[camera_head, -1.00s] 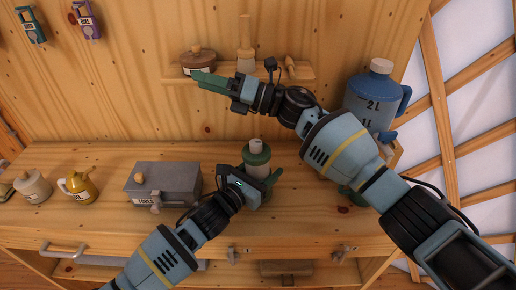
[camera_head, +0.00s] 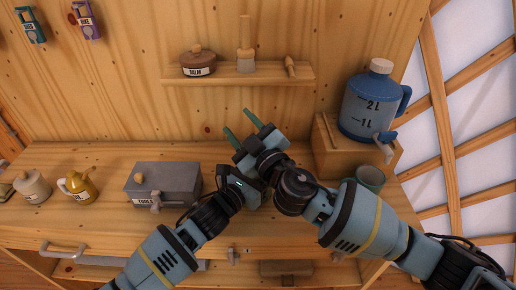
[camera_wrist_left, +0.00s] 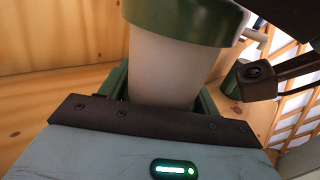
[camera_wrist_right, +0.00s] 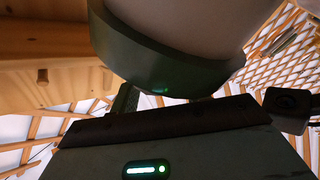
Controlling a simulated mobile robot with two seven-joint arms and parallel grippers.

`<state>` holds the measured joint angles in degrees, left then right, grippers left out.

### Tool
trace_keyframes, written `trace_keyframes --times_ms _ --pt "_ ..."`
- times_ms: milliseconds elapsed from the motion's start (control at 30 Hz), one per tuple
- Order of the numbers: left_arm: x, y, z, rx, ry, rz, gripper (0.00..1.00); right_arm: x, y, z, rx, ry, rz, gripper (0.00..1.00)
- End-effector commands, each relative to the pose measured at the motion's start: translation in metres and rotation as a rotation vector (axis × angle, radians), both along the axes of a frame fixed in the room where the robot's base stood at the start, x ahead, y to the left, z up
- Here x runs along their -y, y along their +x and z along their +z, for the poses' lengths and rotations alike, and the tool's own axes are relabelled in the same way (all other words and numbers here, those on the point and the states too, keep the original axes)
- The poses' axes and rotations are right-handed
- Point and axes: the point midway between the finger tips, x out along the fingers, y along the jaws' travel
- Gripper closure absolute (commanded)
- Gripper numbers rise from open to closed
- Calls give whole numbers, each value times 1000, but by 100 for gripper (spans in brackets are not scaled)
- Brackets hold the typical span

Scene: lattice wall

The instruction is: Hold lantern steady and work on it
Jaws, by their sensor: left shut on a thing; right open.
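The lantern (camera_wrist_left: 185,25) has a green top rim and a pale frosted body in the left wrist view. My left gripper (camera_wrist_left: 164,92) is shut around that body, with a green finger on each side. In the head view the lantern is hidden behind my right gripper (camera_head: 241,127), whose two green fingers stand apart, pointing up and left. The right wrist view shows a green ring and pale body of the lantern (camera_wrist_right: 150,68) very close above that gripper. I cannot tell whether the right fingers touch it.
A grey tool box (camera_head: 165,182) and a yellow oil can (camera_head: 78,187) stand left on the bench. A blue jug (camera_head: 366,108) stands on a wooden block at right, with a green mug (camera_head: 370,178) in front. A shelf (camera_head: 270,80) holds a balm pot (camera_head: 198,63).

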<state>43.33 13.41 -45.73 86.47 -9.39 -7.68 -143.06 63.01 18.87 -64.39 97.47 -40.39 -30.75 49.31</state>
Motion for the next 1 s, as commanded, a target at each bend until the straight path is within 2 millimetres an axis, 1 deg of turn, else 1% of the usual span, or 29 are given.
trace_keyframes --times_ms 33,100,300,400,600,833,867,1000 --pt "0 0 -1 -2 1 0 59 4 -5 -8 -55 58 -31 54" --pt "0 0 -1 -2 1 0 59 11 -8 -15 -129 146 -78 54" --pt "0 0 -1 -2 0 0 59 25 -11 -29 -296 357 -203 54" --pt "0 0 -1 -2 1 0 59 30 -13 -35 -347 429 -249 54" --pt "0 0 -1 -2 1 1 59 36 -16 -41 -389 495 -293 54" --pt "0 0 -1 -2 1 1 59 37 -16 -41 -392 499 -297 54" --pt "0 0 -1 -2 1 1 59 37 -16 -41 -392 499 -297 55" --pt "0 0 -1 -2 1 1 60 37 -16 -41 -392 499 -297 73"
